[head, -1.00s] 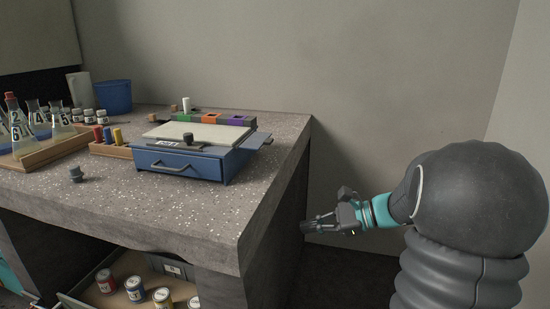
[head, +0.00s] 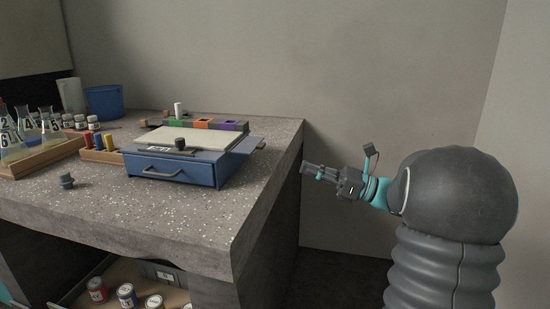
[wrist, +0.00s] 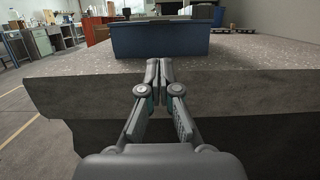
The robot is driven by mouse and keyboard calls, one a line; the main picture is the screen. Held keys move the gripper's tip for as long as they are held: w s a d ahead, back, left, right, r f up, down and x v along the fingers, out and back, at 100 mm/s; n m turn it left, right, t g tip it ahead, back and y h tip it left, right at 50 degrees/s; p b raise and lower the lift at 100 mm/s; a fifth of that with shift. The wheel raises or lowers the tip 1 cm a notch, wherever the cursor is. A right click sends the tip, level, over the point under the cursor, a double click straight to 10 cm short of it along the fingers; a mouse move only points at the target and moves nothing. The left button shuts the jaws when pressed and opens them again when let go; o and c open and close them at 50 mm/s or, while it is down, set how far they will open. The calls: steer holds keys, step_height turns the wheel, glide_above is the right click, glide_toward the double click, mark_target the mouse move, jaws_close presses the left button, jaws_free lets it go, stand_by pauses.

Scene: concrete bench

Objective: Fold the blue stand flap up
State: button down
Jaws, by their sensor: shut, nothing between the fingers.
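The blue stand (head: 176,169) sits on the bench with a handled drawer front and a pale pad on top. A flat blue-grey flap (head: 246,145) juts out level from its top right side. In the wrist view the stand (wrist: 160,40) stands beyond my fingertips, its blue side facing me; I cannot pick out the flap clearly there. My gripper (head: 305,170) is shut and empty, off the bench's right edge, to the right of the stand and apart from it. The wrist view also shows its fingers (wrist: 159,70) closed together.
A strip with coloured compartments (head: 203,123) lies behind the stand. Wooden racks with flasks and coloured pegs (head: 102,153) are at left. A small grey knob-like piece (head: 66,181) lies in front. An open drawer with cans (head: 126,294) is below.

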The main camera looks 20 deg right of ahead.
steer(key=b, duration=0.1)
glide_toward(252, 145)
steer(key=w+a, duration=0.1)
steer(key=a, duration=0.1)
steer(key=w+a, duration=0.2)
steer(key=shift+f, duration=0.1)
steer(key=shift+a, duration=0.1)
stand_by(0.4)
steer(key=h+p, duration=0.1)
steer(key=p, duration=0.1)
steer(key=shift+r+g+p, duration=0.3)
steer(key=shift+r+g, duration=0.1)
